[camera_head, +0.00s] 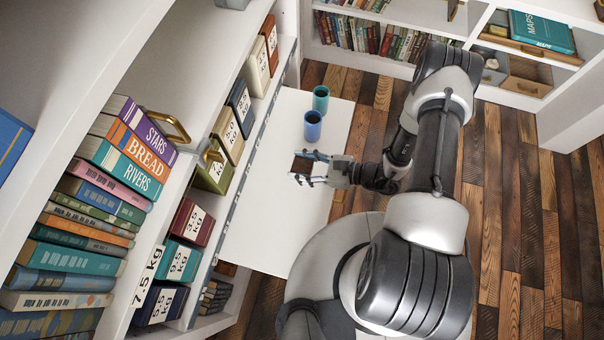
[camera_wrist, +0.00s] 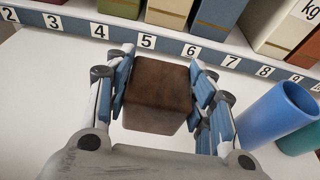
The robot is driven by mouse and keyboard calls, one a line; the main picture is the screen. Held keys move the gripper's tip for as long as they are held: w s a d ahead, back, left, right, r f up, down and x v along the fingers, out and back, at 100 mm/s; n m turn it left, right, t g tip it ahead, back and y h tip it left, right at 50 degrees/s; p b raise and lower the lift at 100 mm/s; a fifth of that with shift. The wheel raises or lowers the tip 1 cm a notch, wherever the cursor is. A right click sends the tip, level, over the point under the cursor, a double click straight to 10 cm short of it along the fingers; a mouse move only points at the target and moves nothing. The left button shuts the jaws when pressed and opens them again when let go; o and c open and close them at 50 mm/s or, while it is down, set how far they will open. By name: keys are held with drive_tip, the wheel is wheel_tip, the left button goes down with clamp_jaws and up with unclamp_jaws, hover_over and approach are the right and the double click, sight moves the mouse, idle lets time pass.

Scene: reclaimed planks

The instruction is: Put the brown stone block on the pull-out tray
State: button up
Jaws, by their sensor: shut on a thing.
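The brown stone block (camera_wrist: 158,95) sits between the two blue-padded fingers of my gripper (camera_wrist: 160,88) in the wrist view. My gripper is shut on it. In the head view the block (camera_head: 302,164) shows as a small dark brown shape at the tip of my gripper (camera_head: 310,168), over the white pull-out tray (camera_head: 262,225). The white tray surface (camera_wrist: 40,110) also shows below the block in the wrist view. I cannot tell whether the block touches the tray or is held just above it.
A blue cup (camera_head: 312,127) and a teal cup (camera_head: 320,99) stand on the tray's far part. A numbered strip (camera_wrist: 130,38) runs along the shelf edge, with weight-labelled boxes (camera_head: 226,134) behind it. Books (camera_head: 105,170) fill the left shelf. The tray's near part is clear.

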drive_tip(key=shift+f+b, duration=0.8)
drive_tip(key=shift+f, duration=1.55)
drive_tip(key=shift+f, duration=0.2)
drive_tip(key=o, duration=1.5)
drive_tip(key=shift+r, duration=0.1)
